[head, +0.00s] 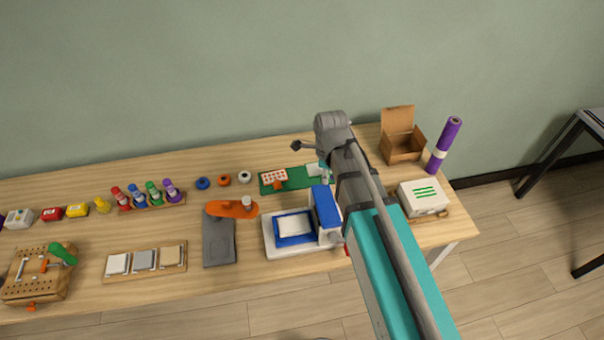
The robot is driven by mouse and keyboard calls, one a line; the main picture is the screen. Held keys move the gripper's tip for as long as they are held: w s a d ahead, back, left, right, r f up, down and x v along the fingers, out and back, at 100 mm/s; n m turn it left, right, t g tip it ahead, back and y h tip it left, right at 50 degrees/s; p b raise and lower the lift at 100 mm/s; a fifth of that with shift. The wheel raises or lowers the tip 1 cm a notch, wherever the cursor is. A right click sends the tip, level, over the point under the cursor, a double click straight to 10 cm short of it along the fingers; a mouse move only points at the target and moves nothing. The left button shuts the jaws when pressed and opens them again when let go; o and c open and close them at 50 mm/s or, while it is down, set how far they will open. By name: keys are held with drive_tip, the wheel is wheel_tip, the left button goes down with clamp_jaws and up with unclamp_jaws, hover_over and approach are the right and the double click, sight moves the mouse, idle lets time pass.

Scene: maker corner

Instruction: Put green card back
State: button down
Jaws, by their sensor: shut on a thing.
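My gripper (325,176) is at the end of my arm, over the back of the workbench and beside the right end of a dark green mat. My wrist and arm hide most of it. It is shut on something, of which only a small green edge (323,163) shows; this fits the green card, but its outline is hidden. A pale piece (314,170) lies at the mat's right end, close to the fingers. I cannot tell whether it touches them.
The dark green mat (298,183) bears a red-and-white piece. A blue-and-white machine (283,243) stands in front of it. To the right are an open cardboard box (402,147), a purple roll (444,146) and a white box with green lines (424,197). My arm crosses the right part of the bench.

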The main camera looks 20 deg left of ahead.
drive_tip(key=shift+a, duration=0.15)
drive_tip(key=shift+w+a+f, duration=0.25)
drive_tip(key=shift+a+f, duration=0.05)
drive_tip(key=w+a+f+b, duration=0.8)
drive_tip(key=w+a+b, duration=0.1)
drive_tip(key=w, duration=0.3)
drive_tip(key=shift+a+f, duration=0.3)
drive_tip(key=shift+f, duration=0.05)
drive_tip(key=b, duration=0.7)
hover_over(305, 181)
wheel_tip(305, 181, down, 6)
drive_tip(key=shift+f, duration=0.15)
drive_tip(key=shift+f+b, duration=1.65)
drive_tip(key=shift+f, duration=0.2)
drive_tip(key=shift+f, duration=0.15)
